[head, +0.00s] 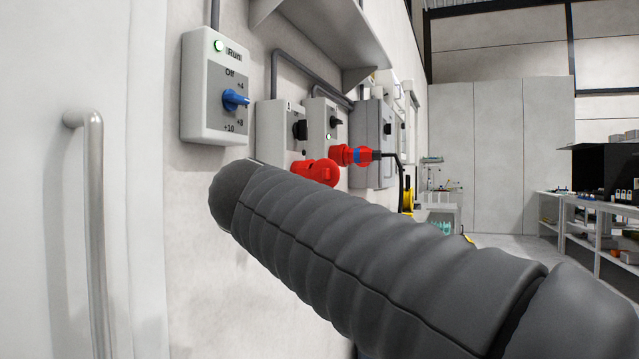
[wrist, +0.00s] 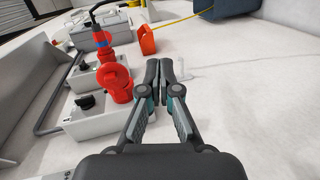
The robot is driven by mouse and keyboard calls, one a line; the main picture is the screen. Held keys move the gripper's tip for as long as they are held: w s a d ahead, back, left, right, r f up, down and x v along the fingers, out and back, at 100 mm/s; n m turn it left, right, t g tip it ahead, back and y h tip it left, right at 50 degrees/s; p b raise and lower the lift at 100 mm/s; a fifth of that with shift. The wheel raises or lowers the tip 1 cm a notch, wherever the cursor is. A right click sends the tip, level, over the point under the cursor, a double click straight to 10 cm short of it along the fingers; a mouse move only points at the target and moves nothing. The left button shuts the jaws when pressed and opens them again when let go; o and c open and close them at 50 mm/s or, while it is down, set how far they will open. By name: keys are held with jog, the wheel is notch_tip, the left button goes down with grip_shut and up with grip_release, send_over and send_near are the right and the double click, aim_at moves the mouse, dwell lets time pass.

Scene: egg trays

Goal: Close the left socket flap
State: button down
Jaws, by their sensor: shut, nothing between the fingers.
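The left socket is red and sits on the lower part of a light grey switch box (head: 272,130). Its round red flap (head: 325,172) shows above my arm in the head view. The socket and flap (wrist: 122,90) also show left of my fingers in the wrist view. The flap sticks out from the socket body; its exact angle is hard to tell. My gripper (wrist: 165,66) is shut and empty, its fingertips together, to the right of the flap and apart from it in the picture. My arm hides the gripper in the head view.
The neighbouring socket holds a red plug with a blue ring (head: 362,156) and a black cable. A Run box (head: 210,85) with a blue knob hangs nearer on the wall. A grey shelf (head: 330,35) juts out above. An orange object (wrist: 147,40) stands beyond my fingers.

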jog(key=a+r+n+t, duration=0.1)
jog(key=a+r+t, duration=0.2)
jog(key=a+r, duration=0.5)
jog(key=p, duration=0.2)
send_near(324, 176)
jog(key=x, duration=0.7)
jog(key=shift+w, duration=0.1)
